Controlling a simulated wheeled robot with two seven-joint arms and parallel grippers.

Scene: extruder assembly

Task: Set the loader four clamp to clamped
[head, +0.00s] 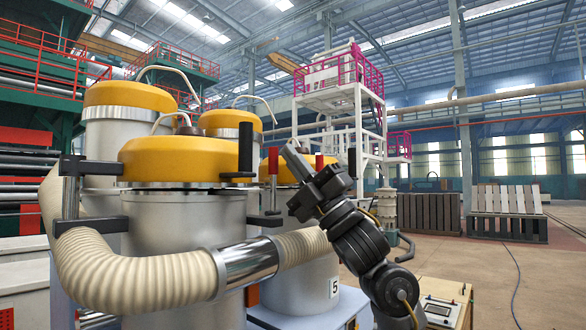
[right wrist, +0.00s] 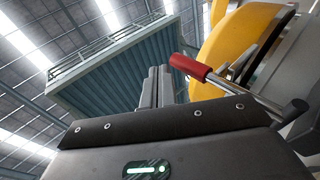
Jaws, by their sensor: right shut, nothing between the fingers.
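Several grey loader drums with yellow lids stand in the head view. The large front drum (head: 190,250) has a black upright clamp handle (head: 245,150) at its right and another dark clamp (head: 72,185) at its left. No number four is legible. My right gripper (head: 289,150) is shut and empty, pointing up and left. In the right wrist view its closed fingers (right wrist: 156,86) are left of a red-tipped lever (right wrist: 190,66), apparently apart from it, near a yellow lid (right wrist: 240,45). My left gripper is out of view.
A ribbed beige hose (head: 140,275) with a metal collar (head: 248,264) crosses in front of the drums. A wooden box with a small panel (head: 440,308) stands at lower right. Open floor (head: 530,270) lies at the right.

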